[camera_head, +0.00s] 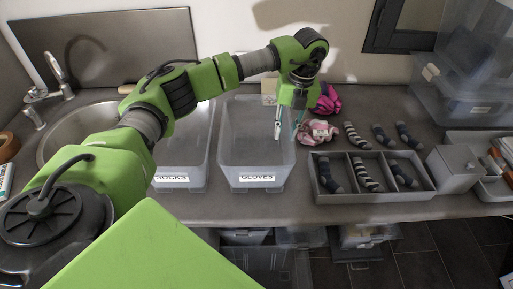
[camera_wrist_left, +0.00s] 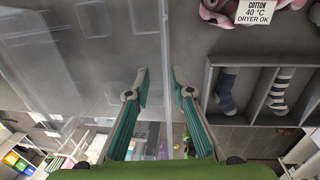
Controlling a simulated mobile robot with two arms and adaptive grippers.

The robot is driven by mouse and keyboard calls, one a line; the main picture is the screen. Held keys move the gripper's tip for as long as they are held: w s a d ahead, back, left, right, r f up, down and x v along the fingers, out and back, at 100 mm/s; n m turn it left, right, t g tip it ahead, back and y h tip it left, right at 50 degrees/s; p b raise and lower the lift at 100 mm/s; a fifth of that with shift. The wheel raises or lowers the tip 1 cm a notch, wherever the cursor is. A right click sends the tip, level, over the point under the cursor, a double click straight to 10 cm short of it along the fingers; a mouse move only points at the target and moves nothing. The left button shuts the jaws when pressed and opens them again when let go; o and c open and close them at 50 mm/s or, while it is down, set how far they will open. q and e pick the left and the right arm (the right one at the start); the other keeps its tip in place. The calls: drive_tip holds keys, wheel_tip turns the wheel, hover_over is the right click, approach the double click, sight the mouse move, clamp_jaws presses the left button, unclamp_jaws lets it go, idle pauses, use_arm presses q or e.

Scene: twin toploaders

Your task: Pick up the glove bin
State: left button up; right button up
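The glove bin (camera_head: 238,135) is a clear, empty plastic tub with a white "GLOVES" label on its front. It stands upright on the grey counter, beside a similar tub labelled "SOCKS" (camera_head: 172,179). My left gripper (camera_head: 287,129) hangs fingers-down at the glove bin's right side. In the left wrist view my left gripper (camera_wrist_left: 159,94) is open, with the glove bin's clear side edge (camera_wrist_left: 164,50) showing between the fingers. I cannot tell whether the fingers touch it. The glove bin (camera_wrist_left: 60,60) fills the left of that view. My right gripper is not in view.
A grey divided tray (camera_head: 370,198) with several socks stands to the right. Pink cloths (camera_head: 318,132) and loose socks (camera_head: 355,136) lie close to my left gripper. A grey box (camera_head: 453,168) is farther right. A sink (camera_head: 75,130) is at left.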

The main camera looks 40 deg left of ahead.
sight(282, 154)
use_arm(q)
drive_tip(key=shift+f, duration=0.25)
drive_tip(key=f+p, duration=0.2)
drive_tip(key=f, duration=0.2)
drive_tip(key=shift+s+d+f+p, duration=0.1)
drive_tip(key=shift+s+d+p, duration=0.25)
drive_tip(key=shift+p, duration=0.05)
drive_tip(key=shift+w+a+f, duration=0.1)
drive_tip(key=shift+f, duration=0.2)
clamp_jaws()
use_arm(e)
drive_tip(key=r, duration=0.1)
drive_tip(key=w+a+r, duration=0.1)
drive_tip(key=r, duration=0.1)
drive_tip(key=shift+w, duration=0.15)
